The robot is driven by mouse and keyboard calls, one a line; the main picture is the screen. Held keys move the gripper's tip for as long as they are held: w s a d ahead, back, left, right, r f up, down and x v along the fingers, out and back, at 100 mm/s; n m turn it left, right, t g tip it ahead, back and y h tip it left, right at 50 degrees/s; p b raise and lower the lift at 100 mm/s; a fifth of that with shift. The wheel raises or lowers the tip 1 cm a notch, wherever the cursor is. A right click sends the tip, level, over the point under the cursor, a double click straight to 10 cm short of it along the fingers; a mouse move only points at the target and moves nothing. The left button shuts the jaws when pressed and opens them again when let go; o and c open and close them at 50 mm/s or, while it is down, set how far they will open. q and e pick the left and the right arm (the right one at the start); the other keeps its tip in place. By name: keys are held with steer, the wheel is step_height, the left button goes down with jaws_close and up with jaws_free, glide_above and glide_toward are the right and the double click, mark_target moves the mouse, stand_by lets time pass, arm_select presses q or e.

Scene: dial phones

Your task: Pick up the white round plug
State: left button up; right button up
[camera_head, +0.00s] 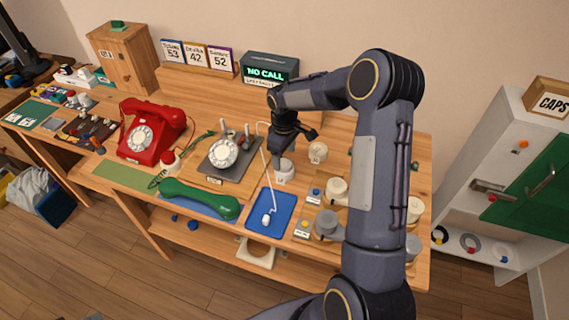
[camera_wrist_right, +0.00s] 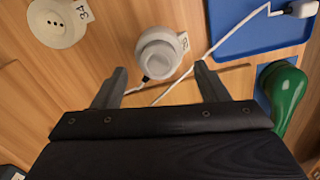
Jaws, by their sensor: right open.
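A white plug (camera_head: 266,220) on a white cord lies on the blue mat (camera_head: 285,201). It also shows at the top right of the wrist view (camera_wrist_right: 302,9). A pale grey-white round piece (camera_head: 284,170) with a small label stands on the table. In the wrist view this round piece (camera_wrist_right: 162,50) lies just beyond and between my right fingertips, apart from both. Which of the two is the named plug I cannot tell for sure. My right gripper (camera_head: 294,146) is open and empty above the table, with its fingers either side of the round piece in the wrist view. My left gripper is not in view.
A cream round socket (camera_head: 318,152) stands beside the round piece. The green handset (camera_head: 199,198) lies left of the blue mat. The white cord (camera_wrist_right: 215,48) passes close to my right finger in the wrist view.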

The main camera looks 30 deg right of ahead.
mark_target(285, 166)
steer(key=shift+w+f, duration=0.1)
steer(key=shift+f, duration=1.3)
steer(key=c, duration=1)
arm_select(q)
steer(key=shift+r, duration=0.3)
